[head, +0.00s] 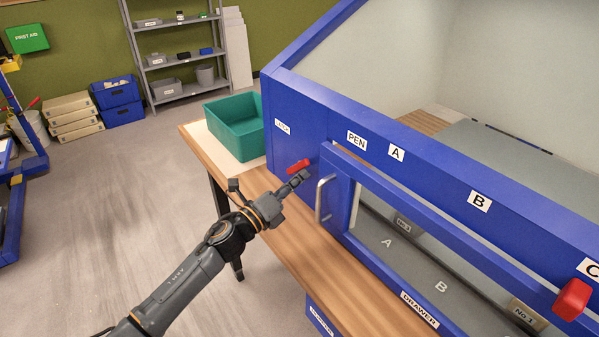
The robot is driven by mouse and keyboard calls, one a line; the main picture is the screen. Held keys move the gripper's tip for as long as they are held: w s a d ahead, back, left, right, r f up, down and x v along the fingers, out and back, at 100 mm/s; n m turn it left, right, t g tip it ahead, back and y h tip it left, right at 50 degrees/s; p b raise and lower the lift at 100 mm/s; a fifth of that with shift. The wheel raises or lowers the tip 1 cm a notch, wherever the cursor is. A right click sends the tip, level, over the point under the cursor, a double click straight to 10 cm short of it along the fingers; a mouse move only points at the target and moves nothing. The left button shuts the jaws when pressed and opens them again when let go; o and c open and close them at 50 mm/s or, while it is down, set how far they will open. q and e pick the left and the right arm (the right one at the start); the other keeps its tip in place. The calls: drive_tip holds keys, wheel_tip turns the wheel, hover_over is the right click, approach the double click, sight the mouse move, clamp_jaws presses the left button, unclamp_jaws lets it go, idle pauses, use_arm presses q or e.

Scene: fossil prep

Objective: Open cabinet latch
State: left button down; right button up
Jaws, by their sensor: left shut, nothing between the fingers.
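The blue cabinet (318,113) stands on a wooden bench at the right. A small red latch handle (298,166) sits on its left front panel, below a small white label that I cannot read surely. My left gripper (302,177) is shut and empty, with its tips just below the red handle in the picture. I cannot tell whether they touch it. A silver bar handle (325,198) is on the framed front door just right of my gripper. A second red handle (572,299) is at the far right below label C. My right gripper is out of view.
A teal bin (236,128) stands on the bench (283,228) left of the cabinet. A panel marked DRAWER (419,308) runs along the cabinet's lower front. Grey shelves (177,54) and blue crates (118,100) stand at the back wall. The floor at left is open.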

sight(299, 163)
use_arm(q)
drive_tip(key=r+n+p, duration=0.1)
drive_tip(key=n+y+p, duration=0.1)
drive_tip(key=p, duration=0.1)
drive_tip(key=w+a+r+n+p, duration=0.1)
drive_tip(key=n, duration=0.1)
drive_tip(key=shift+r+p, duration=0.35)
drive_tip(key=shift+p, duration=0.05)
drive_tip(key=shift+w+a+r+n+y+p, duration=0.1)
drive_tip(key=shift+w+r+n+y+p, duration=0.1)
drive_tip(key=shift+n+p, duration=0.25)
drive_tip(key=shift+w+a+r+n+y+p, duration=0.1)
drive_tip(key=shift+w+n+y+p, duration=0.1)
drive_tip(key=shift+n, duration=0.35)
drive_tip(key=shift+w+a+r+n+p, duration=0.3)
drive_tip(key=shift+w+a+p, duration=0.1)
drive_tip(key=shift+w, duration=0.15)
drive_tip(key=shift+w+a, duration=0.1)
